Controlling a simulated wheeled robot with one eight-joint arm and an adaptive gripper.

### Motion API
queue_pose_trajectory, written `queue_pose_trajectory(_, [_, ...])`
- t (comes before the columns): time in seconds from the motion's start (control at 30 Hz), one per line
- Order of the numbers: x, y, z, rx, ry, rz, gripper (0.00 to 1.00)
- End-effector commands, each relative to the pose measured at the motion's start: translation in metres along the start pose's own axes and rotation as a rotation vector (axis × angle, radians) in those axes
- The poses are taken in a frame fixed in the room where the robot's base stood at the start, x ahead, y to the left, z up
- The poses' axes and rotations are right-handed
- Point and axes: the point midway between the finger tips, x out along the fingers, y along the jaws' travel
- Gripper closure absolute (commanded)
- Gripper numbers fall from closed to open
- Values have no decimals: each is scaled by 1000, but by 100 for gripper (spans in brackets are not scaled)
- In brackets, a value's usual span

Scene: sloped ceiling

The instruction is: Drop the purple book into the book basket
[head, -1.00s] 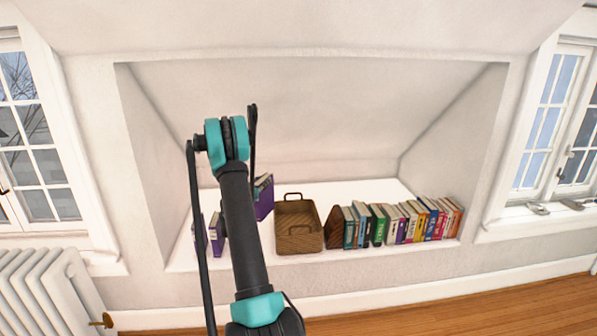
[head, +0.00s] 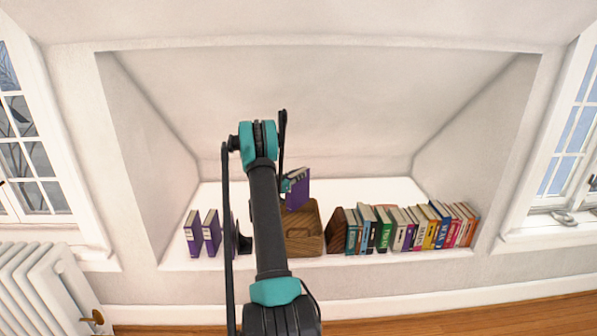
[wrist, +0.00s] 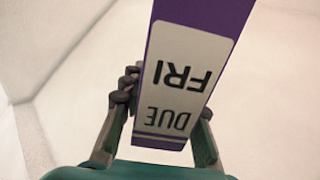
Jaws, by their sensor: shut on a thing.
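The purple book (head: 298,189) is held upright, slightly tilted, by my gripper (head: 288,186). In the head view it overlaps the back rim of the brown woven book basket (head: 306,243); its exact height above the basket is hard to tell. My arm hides the basket's left side. In the wrist view, the fingers of my gripper (wrist: 165,105) are shut on both sides of the purple book (wrist: 222,18), whose white label reads "DUE FRI" upside down. The basket does not show in the wrist view.
The basket stands on a white alcove shelf (head: 375,190) under a sloped ceiling. A brown wooden bookend (head: 337,233) and a row of books (head: 410,228) stand right of it. More purple books (head: 202,234) stand at the left, with a dark object (head: 243,243) beside my arm.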

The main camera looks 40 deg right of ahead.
Motion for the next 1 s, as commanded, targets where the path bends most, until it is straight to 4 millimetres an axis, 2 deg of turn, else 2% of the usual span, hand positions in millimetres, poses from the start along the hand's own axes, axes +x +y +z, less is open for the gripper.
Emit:
queue_pose_trajectory(0.3, [0, 0, 26, -1, 1, 0, 100])
queue_pose_trajectory(0.67, [0, 0, 30, -1, 1, 0, 100])
queue_pose_trajectory(0.7, [0, 0, 30, -1, 1, 0, 69])
queue_pose_trajectory(0.9, [0, 0, 30, 0, 1, 0, 46])
queue_pose_trajectory(1.0, [0, 0, 30, 0, 0, 0, 46])
